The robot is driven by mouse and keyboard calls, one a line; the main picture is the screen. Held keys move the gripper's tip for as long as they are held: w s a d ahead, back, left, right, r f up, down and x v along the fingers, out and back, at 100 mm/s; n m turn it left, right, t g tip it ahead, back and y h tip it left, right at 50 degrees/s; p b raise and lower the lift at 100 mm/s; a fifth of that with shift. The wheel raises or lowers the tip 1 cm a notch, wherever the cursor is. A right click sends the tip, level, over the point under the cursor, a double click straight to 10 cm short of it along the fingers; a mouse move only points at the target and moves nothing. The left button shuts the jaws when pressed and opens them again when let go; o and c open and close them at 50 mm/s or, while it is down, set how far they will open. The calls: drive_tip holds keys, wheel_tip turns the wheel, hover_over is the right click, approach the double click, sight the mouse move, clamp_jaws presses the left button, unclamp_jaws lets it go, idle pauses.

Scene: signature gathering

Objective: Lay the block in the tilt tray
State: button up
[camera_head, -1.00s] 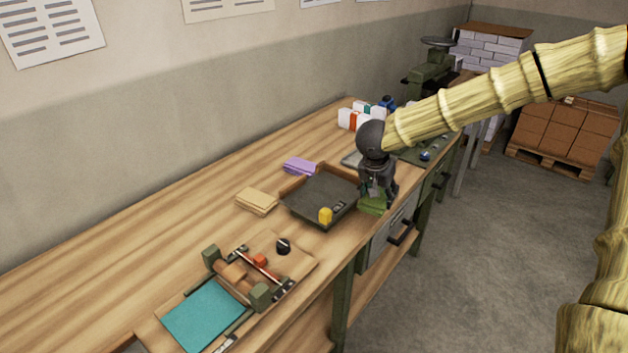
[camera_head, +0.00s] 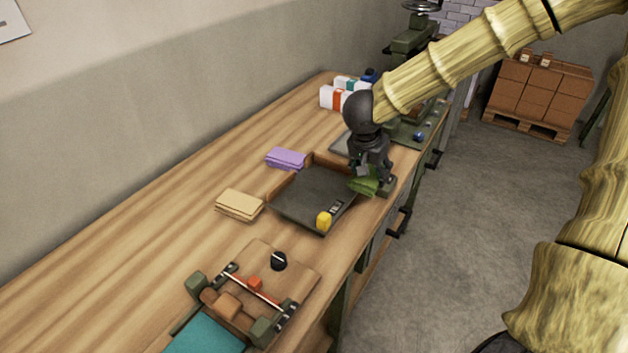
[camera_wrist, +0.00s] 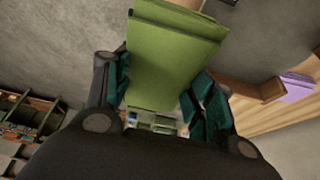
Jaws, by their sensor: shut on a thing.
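A green block (camera_head: 364,181), which looks like a stack of green sheets, is held in my gripper (camera_head: 372,178). In the wrist view the green block (camera_wrist: 172,55) sits between the dark, teal-padded fingers of my gripper (camera_wrist: 162,95). The tilt tray (camera_head: 300,208) is a dark, shallow tray with a brown raised edge on the bench. My gripper is at the tray's right side, and the block appears tilted over or against that edge. Whether it touches the tray cannot be told. A yellow piece (camera_head: 324,220) is at the tray's front corner.
A tan stack (camera_head: 240,205) and a purple stack (camera_head: 286,158) lie left of and behind the tray. A wooden fixture (camera_head: 245,300) with a black knob (camera_head: 279,260) stands in front. White boxes (camera_head: 335,98) stand farther back. The bench (camera_head: 130,240) is bare along the wall.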

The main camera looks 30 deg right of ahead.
drive_tip(key=p, duration=0.3)
hover_over(319, 185)
drive_tip(key=a, duration=0.1)
drive_tip(key=shift+s+f, duration=0.35)
drive_tip(key=shift+f, duration=0.25)
drive_tip(key=shift+a+f, duration=0.15)
drive_tip(key=shift+f, duration=0.1)
drive_tip(key=shift+w+f+p, duration=0.1)
drive_tip(key=shift+f+p, duration=0.25)
drive_tip(key=shift+f, duration=1.2)
drive_tip(key=shift+f, duration=0.1)
drive_tip(key=o, duration=1.1)
drive_tip(key=b+v, duration=0.1)
drive_tip(key=v, duration=1.1)
drive_tip(key=shift+b, duration=0.35)
